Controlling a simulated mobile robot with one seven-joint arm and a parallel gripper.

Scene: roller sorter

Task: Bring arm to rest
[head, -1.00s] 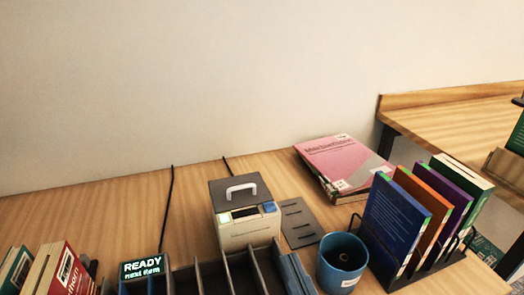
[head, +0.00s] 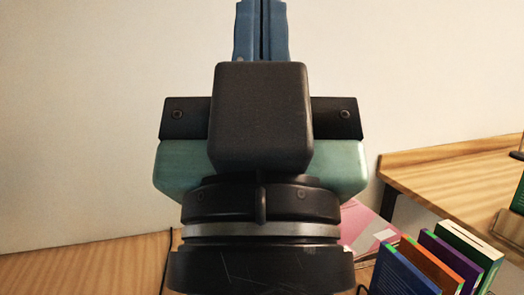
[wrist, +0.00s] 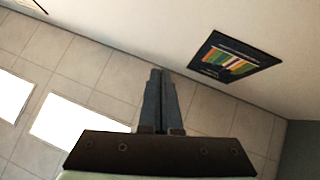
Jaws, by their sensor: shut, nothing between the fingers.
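My gripper (head: 261,30) stands upright in the middle of the head view, its two blue fingers pointing up and pressed together. It is shut and empty. In the wrist view, the closed fingers (wrist: 159,95) show against a tiled surface and a plain wall. My wrist and gripper body hide much of the desk in the head view.
A wooden desk (head: 90,268) runs along the wall. Several upright books (head: 440,262) stand at the lower right, with a pink book (head: 358,226) partly hidden behind my wrist. Another wooden surface (head: 450,170) is at the right. A framed picture (wrist: 236,57) hangs on the wall.

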